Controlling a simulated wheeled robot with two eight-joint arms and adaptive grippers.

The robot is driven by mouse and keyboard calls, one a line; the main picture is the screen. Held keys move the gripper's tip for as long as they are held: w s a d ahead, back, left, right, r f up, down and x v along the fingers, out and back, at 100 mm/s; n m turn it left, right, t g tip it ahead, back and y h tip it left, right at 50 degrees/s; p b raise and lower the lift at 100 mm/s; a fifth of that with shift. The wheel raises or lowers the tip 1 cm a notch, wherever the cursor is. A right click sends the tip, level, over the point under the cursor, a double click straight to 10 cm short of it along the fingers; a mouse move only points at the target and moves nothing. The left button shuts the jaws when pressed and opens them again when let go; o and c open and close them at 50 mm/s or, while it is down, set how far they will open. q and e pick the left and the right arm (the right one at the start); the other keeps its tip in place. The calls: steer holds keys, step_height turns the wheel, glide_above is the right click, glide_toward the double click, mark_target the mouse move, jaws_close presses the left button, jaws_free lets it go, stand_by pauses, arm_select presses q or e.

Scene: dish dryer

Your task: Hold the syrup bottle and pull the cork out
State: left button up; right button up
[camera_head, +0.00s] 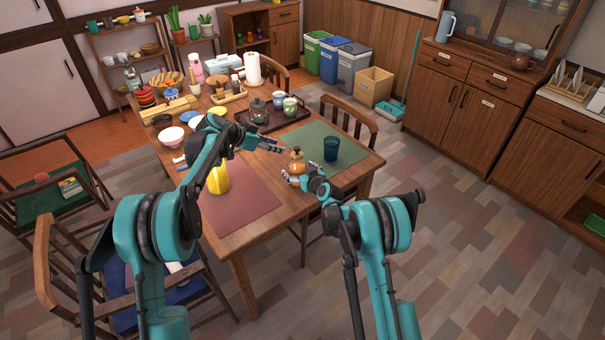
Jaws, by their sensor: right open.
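The small amber syrup bottle (297,166) stands on the wooden table at the left edge of the green placemat (312,136). A tan top, seemingly the cork (297,149), shows at its upper end. My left gripper (282,148) reaches in from the left, its fingertips close beside the bottle's top. Whether its fingers are apart is too small to tell. My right gripper (290,178) is open, low in front of the bottle. It partly hides the bottle's lower part, and I cannot tell whether it touches it.
A dark blue cup (331,149) stands right of the bottle on the placemat. A tray (290,121) with a teapot (258,110) and jars lies behind. Chairs surround the table.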

steer(key=shift+w+a+f, duration=0.2)
steer(key=shift+w+a, duration=0.05)
steer(key=shift+w, duration=0.2)
